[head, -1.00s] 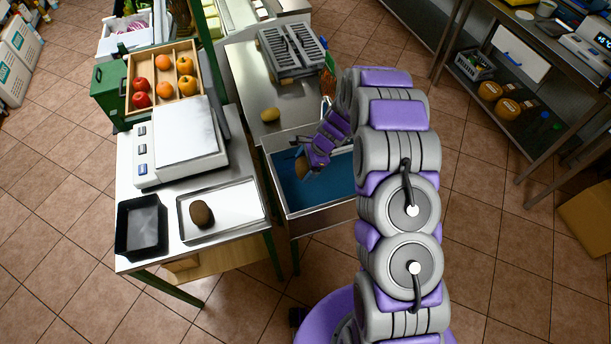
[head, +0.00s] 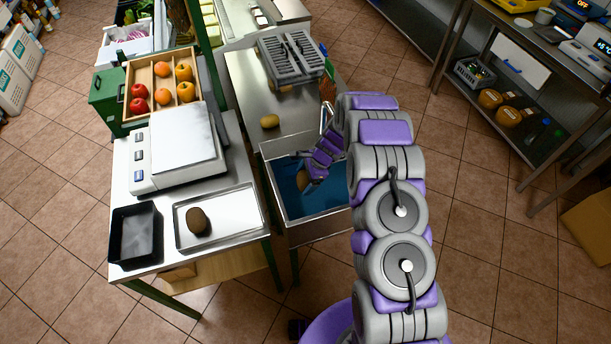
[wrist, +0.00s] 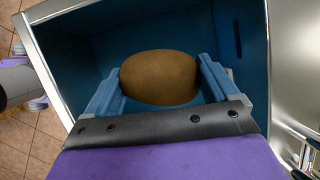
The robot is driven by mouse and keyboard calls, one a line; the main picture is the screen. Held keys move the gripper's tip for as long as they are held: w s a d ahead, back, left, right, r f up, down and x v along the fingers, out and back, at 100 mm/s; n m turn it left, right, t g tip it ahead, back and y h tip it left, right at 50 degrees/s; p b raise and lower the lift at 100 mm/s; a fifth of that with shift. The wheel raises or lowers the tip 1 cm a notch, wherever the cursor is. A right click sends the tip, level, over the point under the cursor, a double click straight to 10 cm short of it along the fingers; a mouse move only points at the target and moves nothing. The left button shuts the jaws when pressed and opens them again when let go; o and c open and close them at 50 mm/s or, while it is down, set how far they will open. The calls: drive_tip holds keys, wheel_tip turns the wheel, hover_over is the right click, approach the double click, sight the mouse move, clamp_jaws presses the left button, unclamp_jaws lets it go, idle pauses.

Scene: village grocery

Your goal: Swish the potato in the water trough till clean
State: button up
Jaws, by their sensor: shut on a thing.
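My gripper (head: 306,181) is shut on a brown potato (head: 304,180), which sits between the two blue fingers in the wrist view (wrist: 160,78). The potato's skin looks brown all over. The gripper and potato are over or inside the blue-lined water trough (head: 331,202); its metal rim and blue walls surround them in the wrist view (wrist: 85,22). I cannot tell the water's surface or how deep the potato is. A second brown potato (head: 198,221) lies in the shallow metal tray (head: 240,207). A lighter, yellowish potato (head: 270,121) lies on the metal counter behind the trough.
A black tray (head: 134,236) and a white scale (head: 176,152) stand on the left table. A wooden fruit box (head: 158,77) is behind them. A grey slotted rack (head: 290,56) stands on the counter behind the trough. The tiled floor (head: 490,270) at right is open.

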wheel_tip(320, 180, down, 13)
drive_tip(key=b, duration=0.7)
drive_tip(key=shift+f, duration=1.95)
drive_tip(key=shift+w+d+r+p, duration=0.1)
drive_tip(key=shift+w+d+p, duration=0.15)
drive_tip(key=shift+d, duration=0.7)
drive_tip(key=shift+w+d+p, duration=0.15)
drive_tip(key=shift+w+d, duration=0.2)
drive_tip(key=shift+d, duration=0.55)
drive_tip(key=shift+w+d+p, duration=0.15)
drive_tip(key=shift+w+d, duration=0.05)
drive_tip(key=shift+d, duration=0.6)
drive_tip(key=shift+w+d+p, duration=0.15)
drive_tip(key=shift+d, duration=0.65)
drive_tip(key=shift+a, duration=0.15)
drive_tip(key=shift+s+a+b, duration=0.15)
drive_tip(key=shift+s+a, duration=0.2)
drive_tip(key=shift+a, duration=0.75)
drive_tip(key=shift+s+a+b, duration=0.1)
drive_tip(key=shift+s+a, duration=0.2)
drive_tip(key=shift+a, duration=0.85)
drive_tip(key=shift+s+a+b, duration=0.15)
drive_tip(key=shift+s+a, duration=0.2)
drive_tip(key=shift+a, duration=0.75)
